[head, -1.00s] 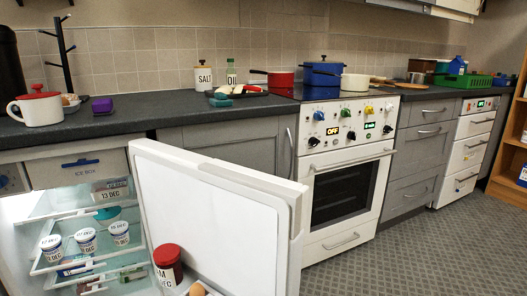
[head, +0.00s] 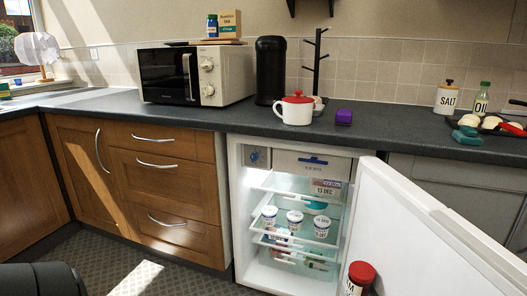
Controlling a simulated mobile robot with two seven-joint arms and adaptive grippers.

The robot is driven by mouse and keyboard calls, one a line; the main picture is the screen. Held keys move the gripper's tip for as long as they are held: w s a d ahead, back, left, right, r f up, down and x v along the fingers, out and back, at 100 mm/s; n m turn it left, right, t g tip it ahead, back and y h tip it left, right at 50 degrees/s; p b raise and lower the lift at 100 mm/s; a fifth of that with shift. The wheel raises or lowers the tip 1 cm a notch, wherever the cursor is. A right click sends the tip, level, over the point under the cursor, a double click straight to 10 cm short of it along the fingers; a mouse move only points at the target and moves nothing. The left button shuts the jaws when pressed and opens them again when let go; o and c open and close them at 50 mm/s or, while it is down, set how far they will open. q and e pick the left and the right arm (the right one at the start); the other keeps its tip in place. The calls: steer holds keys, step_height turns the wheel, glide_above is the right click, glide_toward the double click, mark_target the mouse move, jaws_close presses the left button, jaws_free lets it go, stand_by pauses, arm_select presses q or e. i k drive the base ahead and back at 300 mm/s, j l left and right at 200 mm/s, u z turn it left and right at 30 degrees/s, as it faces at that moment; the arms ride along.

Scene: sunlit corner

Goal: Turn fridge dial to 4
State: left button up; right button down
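The fridge (head: 238,200) stands open under the counter in the middle of the head view. Its dial (head: 257,157) sits on a panel at the upper left inside, beside the ice box (head: 310,163). The dial is too small for me to read its setting. The white fridge door (head: 430,235) is swung out to the right. Neither of my grippers is in view.
Several white pots stand on the fridge shelf (head: 270,232). A red-lidded jar (head: 360,277) is in the door. A microwave (head: 195,75), a black canister (head: 270,70) and a red-lidded teapot (head: 296,109) stand on the counter (head: 400,133). Floor is clear before the wooden drawers (head: 165,190).

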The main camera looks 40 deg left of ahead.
mark_target(255, 156)
steer(key=i+j+u, duration=0.1)
steer(key=j+u, duration=0.15)
steer(key=u, duration=0.15)
steer(key=i+j+u, duration=0.1)
steer(key=u, duration=0.35)
steer(key=i+j+u, duration=0.2)
steer(key=u, duration=0.2)
steer(key=j, duration=0.1)
